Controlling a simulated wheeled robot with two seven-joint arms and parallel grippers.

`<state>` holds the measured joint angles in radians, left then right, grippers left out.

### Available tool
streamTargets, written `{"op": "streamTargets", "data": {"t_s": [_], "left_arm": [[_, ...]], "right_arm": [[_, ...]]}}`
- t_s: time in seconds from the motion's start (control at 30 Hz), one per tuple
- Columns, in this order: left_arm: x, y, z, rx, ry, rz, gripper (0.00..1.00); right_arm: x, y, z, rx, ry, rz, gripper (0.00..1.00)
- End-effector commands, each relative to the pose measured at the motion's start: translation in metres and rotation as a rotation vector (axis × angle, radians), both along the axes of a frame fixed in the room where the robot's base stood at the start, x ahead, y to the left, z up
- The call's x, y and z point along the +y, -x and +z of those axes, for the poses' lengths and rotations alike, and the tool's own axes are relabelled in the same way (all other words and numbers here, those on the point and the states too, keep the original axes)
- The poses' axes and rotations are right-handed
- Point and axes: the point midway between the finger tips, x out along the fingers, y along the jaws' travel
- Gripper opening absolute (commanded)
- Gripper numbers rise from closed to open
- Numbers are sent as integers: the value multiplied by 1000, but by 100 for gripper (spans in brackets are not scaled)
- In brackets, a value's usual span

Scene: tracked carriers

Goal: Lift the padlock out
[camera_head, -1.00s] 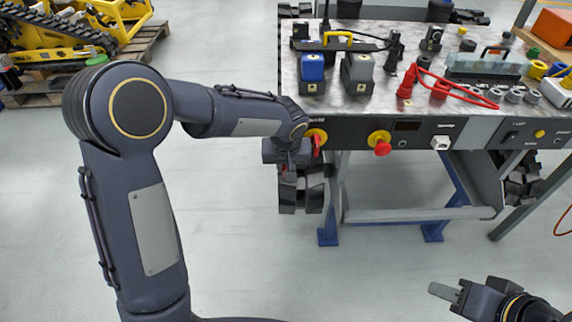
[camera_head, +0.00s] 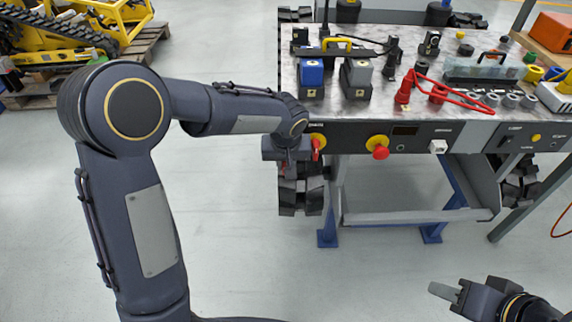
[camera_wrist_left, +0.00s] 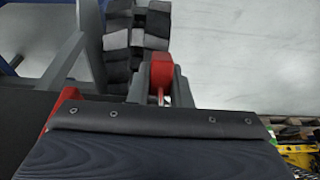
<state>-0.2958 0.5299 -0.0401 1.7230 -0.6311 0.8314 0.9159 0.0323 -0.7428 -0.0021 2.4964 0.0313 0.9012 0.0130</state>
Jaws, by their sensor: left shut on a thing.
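The padlock (camera_wrist_left: 161,72) is red with a thin metal shackle. In the left wrist view it sits at the jaws of my left gripper (camera_wrist_left: 161,88), which is shut on it; the gripper body hides part of it. In the head view my left gripper (camera_head: 291,160) is by the bench's front left corner, just left of the red switch handle (camera_head: 316,148) on its yellow plate. I cannot tell whether the shackle is clear of the switch. My right gripper (camera_head: 445,291) is low at the right, away from the bench; its jaw opening is unclear.
The bench (camera_head: 315,112) holds blue and grey blocks, a red cable and several small parts. A red knob (camera_head: 380,152) projects from its front panel. Black tracks (camera_head: 300,199) and a lower shelf (camera_head: 415,215) are beneath. The floor in front is clear.

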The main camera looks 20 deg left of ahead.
Motion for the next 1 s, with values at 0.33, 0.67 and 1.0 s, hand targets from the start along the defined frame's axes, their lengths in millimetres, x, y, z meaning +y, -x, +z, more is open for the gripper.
{"op": "streamTargets", "data": {"t_s": [0.33,0.67,1.0], "left_arm": [[1,-3,9,-10,2,1,0],[-2,4,9,-11,2,1,0],[-7,23,6,-3,2,-1,0]], "right_arm": [[0,0,4,0,0,0,36],[0,0,0,0,0,0,36],[0,0,-7,0,0,0,36]]}}
